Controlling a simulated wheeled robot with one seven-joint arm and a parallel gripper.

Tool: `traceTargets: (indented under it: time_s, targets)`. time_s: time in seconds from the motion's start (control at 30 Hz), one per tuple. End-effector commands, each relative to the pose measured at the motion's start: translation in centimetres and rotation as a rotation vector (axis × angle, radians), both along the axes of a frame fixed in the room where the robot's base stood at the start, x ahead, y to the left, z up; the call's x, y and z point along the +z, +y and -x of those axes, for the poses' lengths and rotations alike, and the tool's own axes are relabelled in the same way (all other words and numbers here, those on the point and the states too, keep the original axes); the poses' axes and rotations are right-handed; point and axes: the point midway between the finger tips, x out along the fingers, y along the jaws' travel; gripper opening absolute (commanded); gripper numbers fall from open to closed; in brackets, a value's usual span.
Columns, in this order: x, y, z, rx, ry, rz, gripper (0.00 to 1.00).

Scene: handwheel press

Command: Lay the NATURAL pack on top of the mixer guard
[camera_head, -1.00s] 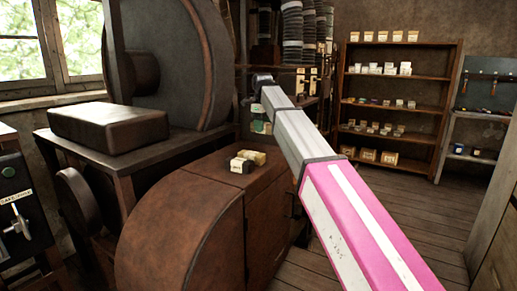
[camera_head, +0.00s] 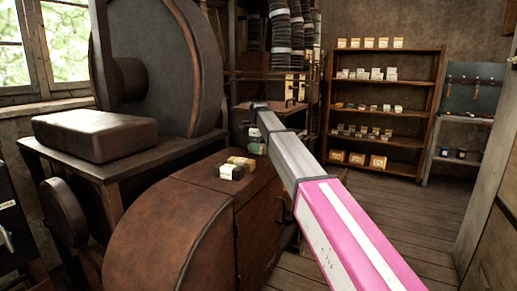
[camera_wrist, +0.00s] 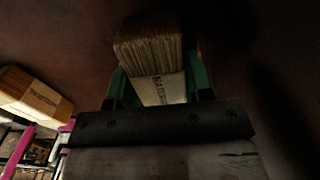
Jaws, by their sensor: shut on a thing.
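My gripper (camera_wrist: 158,74) is shut on the NATURAL pack (camera_wrist: 160,90), a brown, ridged block with a pale band reading NATUR…. Its green fingers press on both sides. In the head view my arm hangs over the far side of the rusty brown housing, which looks like the mixer guard (camera_head: 185,205); the gripper itself is hard to make out there. A dark brown surface fills the wrist view behind the pack; I cannot tell whether the pack touches it.
A tan-banded pack (camera_wrist: 36,97) shows at left in the wrist view. A dark block (camera_head: 95,135) lies on the bench at left. Shelves (camera_head: 385,110) stand behind.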

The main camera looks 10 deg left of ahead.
Motion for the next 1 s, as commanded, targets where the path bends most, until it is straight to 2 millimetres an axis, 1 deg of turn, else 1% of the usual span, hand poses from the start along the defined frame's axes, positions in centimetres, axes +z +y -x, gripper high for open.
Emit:
traceTargets:
  time_s: [0.37, 0.4, 0.43, 0.47, 0.77, 0.87, 0.97, 1.0]
  targets:
    - [-0.5, 0.0, 0.0, 0.0, 0.0, 0.0, 0.22]
    - [-0.4, 0.0, 0.0, 0.0, 0.0, 0.0, 0.59]
    - [-0.4, 0.0, 0.0, 0.0, 0.0, 0.0, 0.69]
    - [-0.4, 0.0, 0.0, 0.0, 0.0, 0.0, 0.72]
    - [-0.2, 0.0, 0.0, 0.0, 0.0, 0.0, 0.72]
    - [0.5, 0.0, -0.1, 0.0, -0.001, -0.001, 0.72]
    - [1.9, 0.1, -0.1, 0.0, -0.001, -0.001, 0.72]
    - [2.6, 0.1, -0.1, 0.0, -0.003, -0.001, 0.72]
